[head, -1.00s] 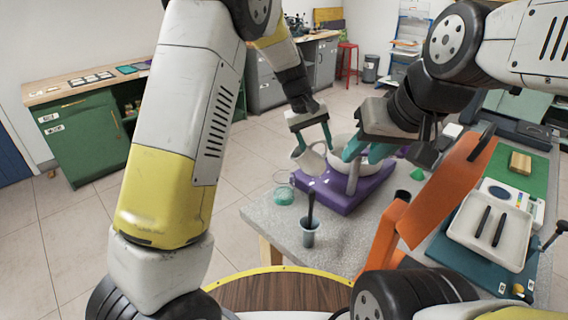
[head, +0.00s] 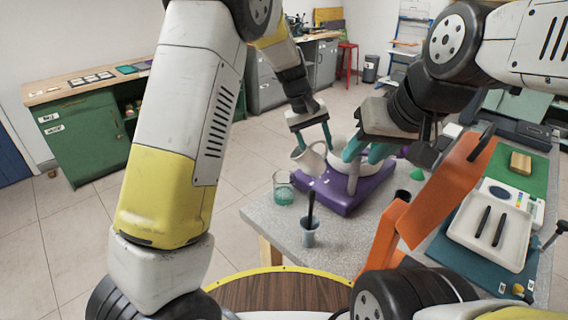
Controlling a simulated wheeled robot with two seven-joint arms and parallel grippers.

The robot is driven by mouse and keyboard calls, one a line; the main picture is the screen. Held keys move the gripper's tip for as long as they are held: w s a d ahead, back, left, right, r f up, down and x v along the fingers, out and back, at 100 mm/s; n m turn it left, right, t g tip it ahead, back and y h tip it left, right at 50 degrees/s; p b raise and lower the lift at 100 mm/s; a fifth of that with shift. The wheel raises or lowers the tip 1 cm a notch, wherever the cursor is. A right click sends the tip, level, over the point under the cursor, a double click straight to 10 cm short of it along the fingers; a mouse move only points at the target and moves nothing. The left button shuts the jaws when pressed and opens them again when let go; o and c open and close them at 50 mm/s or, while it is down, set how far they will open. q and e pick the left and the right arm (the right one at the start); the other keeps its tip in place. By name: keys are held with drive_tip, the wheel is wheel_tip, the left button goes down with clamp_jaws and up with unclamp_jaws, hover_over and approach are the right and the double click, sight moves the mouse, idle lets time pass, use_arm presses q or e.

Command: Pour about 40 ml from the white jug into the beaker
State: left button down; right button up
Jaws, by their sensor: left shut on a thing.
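The white jug (head: 308,159) is held above the left end of the purple stand, tilted with its mouth toward the lower left. My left gripper (head: 313,140) is shut on it from above; the grip is partly hidden. The clear glass beaker (head: 283,188) stands upright on the grey table, just below and left of the jug. Green shows in its lower part. I cannot make out a stream between jug and beaker. My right gripper (head: 366,153) has its teal fingers apart in front of a white bowl (head: 341,142); its finger tips are partly hard to see.
The purple stand (head: 345,198) lies behind the beaker. An orange part (head: 440,196) rises at the right, beside a white tray (head: 490,235). The table's left front edge is close to the beaker.

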sight(327, 151)
use_arm(q)
drive_tip(key=d+f+y, duration=0.1)
drive_tip(key=y, duration=0.1)
drive_tip(key=d+f+y, duration=0.2)
drive_tip(key=shift+w+d+f+g, duration=0.1)
drive_tip(key=shift+w+f+g, duration=0.05)
drive_tip(key=shift+g, duration=0.15)
wheel_tip(327, 151, up, 6)
drive_tip(key=d+y+p, duration=0.1)
drive_tip(key=y, duration=0.3)
drive_tip(key=shift+w+d+y, duration=0.3)
drive_tip(key=shift+w+y, duration=0.1)
drive_tip(key=shift+s, duration=0.1)
idle(0.9)
